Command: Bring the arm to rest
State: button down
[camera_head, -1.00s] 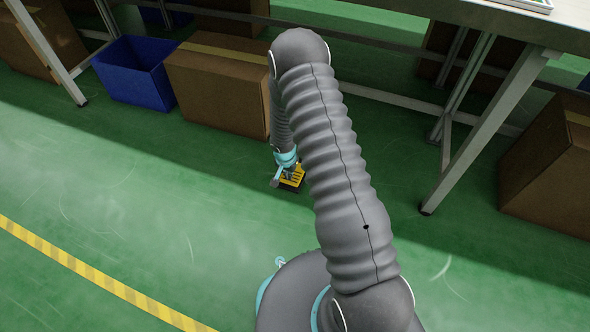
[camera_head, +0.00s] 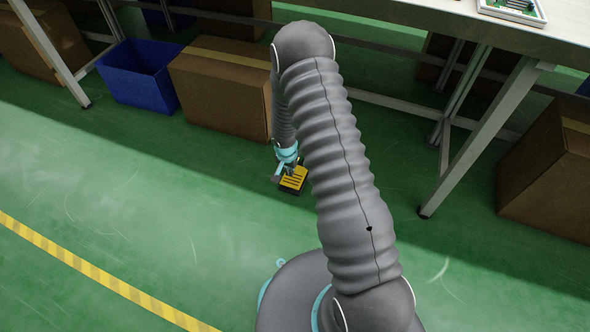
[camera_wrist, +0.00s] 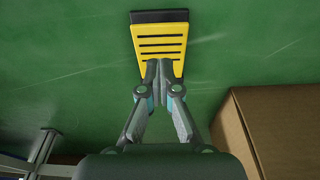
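My arm bends over at the top and reaches down, with its end above the green floor in the head view. My gripper (camera_wrist: 158,72) is shut on the narrow end of a yellow piece with dark slots and a black far edge (camera_wrist: 160,45). In the head view the yellow piece (camera_head: 293,181) shows just below the gripper (camera_head: 287,167). The fingertips partly cover its narrow end. I cannot tell how high it is above the floor.
A blue bin (camera_head: 138,78) and a cardboard box (camera_head: 222,85) stand under the workbench behind the arm. Another box (camera_head: 550,175) is at right, near a bench leg (camera_head: 480,140). A board (camera_head: 512,9) lies on the benchtop. Open floor with a yellow striped line (camera_head: 95,280) is at left.

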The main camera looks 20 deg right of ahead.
dwell(0.3)
jog(key=shift+s+d+n, duration=0.15)
jog(key=shift+s+n, duration=0.05)
jog(key=shift+n, duration=0.3)
jog(key=s+d+r+n+g+h, duration=0.1)
jog(key=s+d+r+n+g, duration=0.2)
jog(key=s, duration=0.5)
jog(key=s+a+r+n+t+p, duration=0.1)
jog(key=s+r, duration=0.6)
jog(key=r, duration=1)
jog(key=s+a+r+n+t+y+p, duration=0.1)
jog(key=s+r+t+p, duration=0.2)
jog(key=r, duration=1.4)
jog(key=s+a+r+n+t+y+p, duration=0.1)
jog(key=s+r+t+p, duration=0.1)
jog(key=s+r, duration=1)
notch_tip(320, 180, up, 5)
jog(key=shift+r+t, duration=0.1)
jog(key=shift+t, duration=0.5)
